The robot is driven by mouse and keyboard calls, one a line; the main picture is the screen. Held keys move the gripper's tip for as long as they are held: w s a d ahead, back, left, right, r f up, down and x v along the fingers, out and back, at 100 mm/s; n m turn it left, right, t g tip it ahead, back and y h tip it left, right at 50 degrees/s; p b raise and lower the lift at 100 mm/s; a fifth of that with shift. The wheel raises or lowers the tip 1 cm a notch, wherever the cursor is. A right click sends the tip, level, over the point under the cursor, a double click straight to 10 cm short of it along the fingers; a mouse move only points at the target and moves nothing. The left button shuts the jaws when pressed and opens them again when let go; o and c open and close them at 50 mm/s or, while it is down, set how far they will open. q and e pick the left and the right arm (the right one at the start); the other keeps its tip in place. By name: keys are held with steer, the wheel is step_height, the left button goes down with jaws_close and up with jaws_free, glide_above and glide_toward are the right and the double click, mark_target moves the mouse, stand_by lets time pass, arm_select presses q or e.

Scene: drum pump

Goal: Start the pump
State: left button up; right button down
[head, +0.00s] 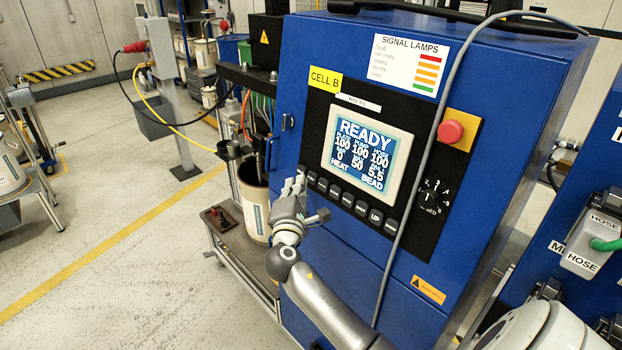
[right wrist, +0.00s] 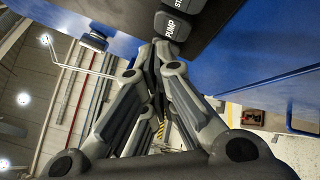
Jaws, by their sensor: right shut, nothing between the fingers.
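The blue pump cabinet (head: 345,60) carries a control panel with a lit screen (head: 367,150) reading READY, with 100 three times and BAR 0. Below the screen runs a row of dark buttons (head: 347,199). My right gripper (head: 299,184) is shut and empty at the left end of this row. In the right wrist view the PUMP button (right wrist: 172,27) is just above and right of the shut fingertips (right wrist: 155,57). I cannot tell whether they touch it. The gripper may hide part of the row's left end. My left gripper is not in view.
A red stop button (head: 450,132) on yellow and a rotary selector (head: 431,196) sit right of the screen. A grey cable (head: 437,120) hangs across the cabinet front. A pail (head: 255,205) stands on a cart at left.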

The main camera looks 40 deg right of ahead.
steer(key=shift+d, duration=0.1)
steer(key=shift+d+f, duration=0.1)
steer(key=shift+d, duration=0.2)
steer(key=shift+d, duration=0.45)
stand_by(0.9)
steer(key=shift+a, duration=0.85)
steer(key=shift+s+a+r, duration=0.1)
steer(key=shift+a+r, duration=0.1)
steer(key=shift+a, duration=0.6)
steer(key=shift+s+a+r, duration=0.1)
steer(key=shift+a+r, duration=0.05)
steer(key=shift+a, duration=0.7)
steer(key=shift+a+r, duration=0.2)
steer(key=shift+a, duration=0.6)
